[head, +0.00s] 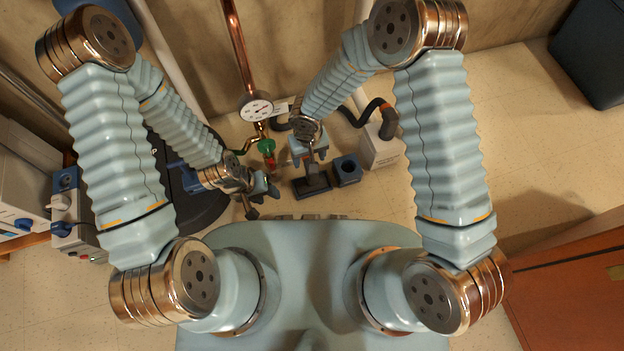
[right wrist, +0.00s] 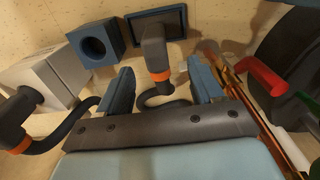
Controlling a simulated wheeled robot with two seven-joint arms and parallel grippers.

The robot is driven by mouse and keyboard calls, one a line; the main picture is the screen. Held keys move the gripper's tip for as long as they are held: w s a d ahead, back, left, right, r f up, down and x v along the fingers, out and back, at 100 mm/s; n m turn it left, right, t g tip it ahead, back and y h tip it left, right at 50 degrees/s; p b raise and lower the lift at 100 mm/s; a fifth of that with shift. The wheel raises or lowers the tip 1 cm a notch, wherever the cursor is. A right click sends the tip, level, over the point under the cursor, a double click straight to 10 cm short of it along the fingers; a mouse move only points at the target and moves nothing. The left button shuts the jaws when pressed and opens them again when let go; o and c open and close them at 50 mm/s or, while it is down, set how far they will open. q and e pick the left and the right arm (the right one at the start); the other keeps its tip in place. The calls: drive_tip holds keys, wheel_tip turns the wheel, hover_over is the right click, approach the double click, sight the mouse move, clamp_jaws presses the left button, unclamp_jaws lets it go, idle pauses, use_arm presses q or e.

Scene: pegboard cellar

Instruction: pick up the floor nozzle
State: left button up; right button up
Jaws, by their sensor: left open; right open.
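The floor nozzle (head: 313,187) has a flat dark blue rectangular head and lies on the floor below my right gripper (head: 309,150) in the head view. In the right wrist view, its grey neck (right wrist: 155,48) with an orange ring rises between the two blue fingers of my open right gripper (right wrist: 160,86). The fingers appear apart from the neck on both sides. Part of the neck is hidden behind the gripper in the head view. My left gripper (head: 257,195) is open and empty, to the left of the nozzle.
A blue block with a round hole (head: 347,170) stands right of the nozzle. Behind it is a white box (head: 382,152) with a dark hose (head: 353,117). A copper pipe carries a gauge (head: 256,108) and a green valve (head: 266,146).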

approach(314, 182)
drive_tip(key=shift+w+a+f+b, duration=0.2)
drive_tip(key=shift+w+a+f, duration=0.1)
drive_tip(key=shift+w+f, duration=0.3)
drive_tip(key=shift+w+a+f+b, duration=0.2)
drive_tip(key=shift+w+a+f, duration=0.1)
drive_tip(key=shift+w+f, duration=0.25)
drive_tip(key=f, duration=0.2)
drive_tip(key=f+b, duration=0.1)
drive_tip(key=f, duration=0.2)
drive_tip(key=shift+d+f, duration=0.25)
drive_tip(key=shift+f, duration=0.1)
drive_tip(key=shift+s, duration=0.1)
drive_tip(key=shift+c, duration=0.2)
clamp_jaws()
